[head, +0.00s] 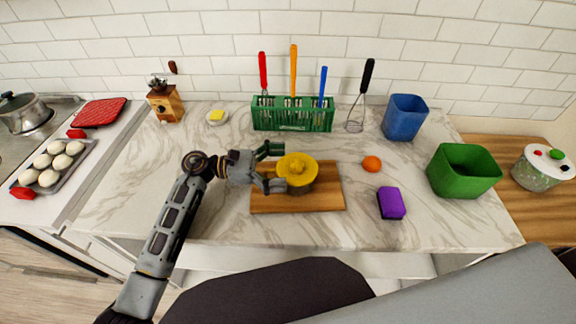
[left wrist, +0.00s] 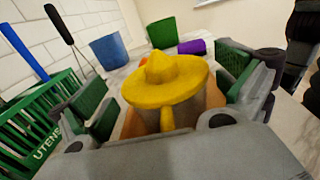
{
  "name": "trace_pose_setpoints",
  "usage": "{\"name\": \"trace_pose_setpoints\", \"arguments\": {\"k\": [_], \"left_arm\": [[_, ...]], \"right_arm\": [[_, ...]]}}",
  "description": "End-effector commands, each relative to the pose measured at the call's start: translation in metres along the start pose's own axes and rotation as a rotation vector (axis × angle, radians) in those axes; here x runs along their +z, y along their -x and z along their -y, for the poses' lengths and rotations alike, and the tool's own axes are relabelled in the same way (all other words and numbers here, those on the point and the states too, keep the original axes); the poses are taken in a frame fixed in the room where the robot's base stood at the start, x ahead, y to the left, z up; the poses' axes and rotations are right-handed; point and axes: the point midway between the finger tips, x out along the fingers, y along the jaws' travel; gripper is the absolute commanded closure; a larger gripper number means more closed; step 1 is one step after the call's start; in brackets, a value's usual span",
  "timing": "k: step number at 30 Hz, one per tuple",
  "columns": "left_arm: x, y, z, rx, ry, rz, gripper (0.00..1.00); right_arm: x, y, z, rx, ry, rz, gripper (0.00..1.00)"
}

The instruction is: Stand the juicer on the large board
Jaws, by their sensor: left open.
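The juicer (head: 297,171) has a yellow ridged top with a brim and stands upright on the large wooden board (head: 322,196) in the head view. My left gripper (head: 272,167) reaches in from the left, its fingers around the juicer's left side. In the left wrist view the juicer (left wrist: 168,85) stands between the two green-padded fingers, with gaps on both sides. The left gripper is open. The juicer's lower body is partly hidden by its brim and by the gripper. My right gripper is in neither view.
Behind the board stands a green utensil rack (head: 292,116) with several tools. An orange (head: 372,164), a purple sponge-like block (head: 391,203), a blue bin (head: 404,118) and a green bin (head: 463,172) are to the right.

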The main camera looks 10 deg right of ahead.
Motion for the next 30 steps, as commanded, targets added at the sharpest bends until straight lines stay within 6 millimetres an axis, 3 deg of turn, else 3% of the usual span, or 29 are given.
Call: {"name": "trace_pose_setpoints", "arguments": {"k": [5,10,18,30], "left_arm": [[-0.002,0.024,0.0,0.0,-0.001,-0.003,0.0],[-0.002,0.048,0.0,0.0,-0.001,-0.002,0.0],[-0.002,0.085,0.0,-0.001,0.0,-0.002,0.0],[0.0,0.104,0.0,-0.001,-0.001,0.0,0.0]], "right_arm": [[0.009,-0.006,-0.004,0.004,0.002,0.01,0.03],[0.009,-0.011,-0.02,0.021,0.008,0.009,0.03],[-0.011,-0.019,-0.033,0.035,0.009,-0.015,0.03],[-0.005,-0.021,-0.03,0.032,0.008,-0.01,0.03]]}}
